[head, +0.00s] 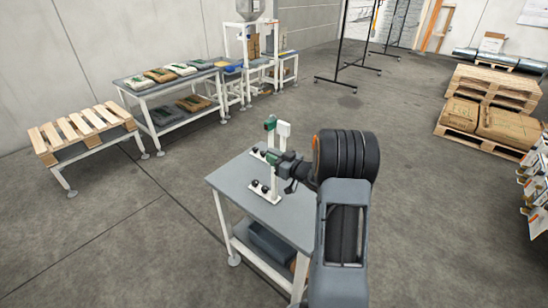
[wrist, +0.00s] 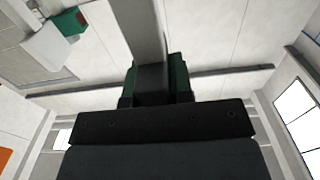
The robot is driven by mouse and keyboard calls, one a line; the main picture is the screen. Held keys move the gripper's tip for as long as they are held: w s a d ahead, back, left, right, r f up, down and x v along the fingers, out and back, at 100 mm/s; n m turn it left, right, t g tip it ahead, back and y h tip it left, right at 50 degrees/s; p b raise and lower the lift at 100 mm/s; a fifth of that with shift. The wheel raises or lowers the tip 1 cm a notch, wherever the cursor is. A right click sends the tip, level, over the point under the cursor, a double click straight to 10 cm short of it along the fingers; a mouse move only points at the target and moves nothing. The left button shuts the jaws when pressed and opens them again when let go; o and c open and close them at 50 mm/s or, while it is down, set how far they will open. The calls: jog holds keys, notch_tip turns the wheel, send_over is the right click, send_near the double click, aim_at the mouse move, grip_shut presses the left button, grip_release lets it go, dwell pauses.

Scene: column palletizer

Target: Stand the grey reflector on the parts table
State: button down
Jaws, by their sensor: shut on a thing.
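My gripper (head: 273,158) reaches in from the right over a small grey-topped table (head: 228,181). It is shut on a grey upright bar (wrist: 147,28), which I take to be the grey reflector; in the wrist view the bar runs up from between the green-sided fingers (wrist: 154,80). In the head view a pale post (head: 275,184) stands below the fingers on a pale base. I cannot tell whether it is part of the held thing or touches it. Behind are a green-headed post (head: 270,124) and a white-headed post (head: 284,130).
Small black knobs (head: 263,187) sit by the bases on the table. A grey bin (head: 270,242) is on its lower shelf. A slatted pallet stand (head: 80,130) and a bench with bags (head: 165,80) stand at the back left. Floor between is clear.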

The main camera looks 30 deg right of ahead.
jog(key=shift+f, duration=0.15)
jog(key=c, duration=1)
grip_release()
jog(key=shift+r, duration=0.2)
jog(key=b+v, duration=0.2)
jog(key=v, duration=0.9)
jog(key=a+r+m+g+h, duration=0.4)
jog(key=a+r+h, duration=0.1)
jog(key=h, duration=0.5)
jog(key=s+a+f+g+y, duration=0.2)
jog(key=s+a+g, duration=0.6)
jog(key=s+a, duration=0.6)
jog(key=s, duration=0.3)
jog(key=shift+s+m+g+y, duration=0.3)
jog(key=shift+g, duration=0.1)
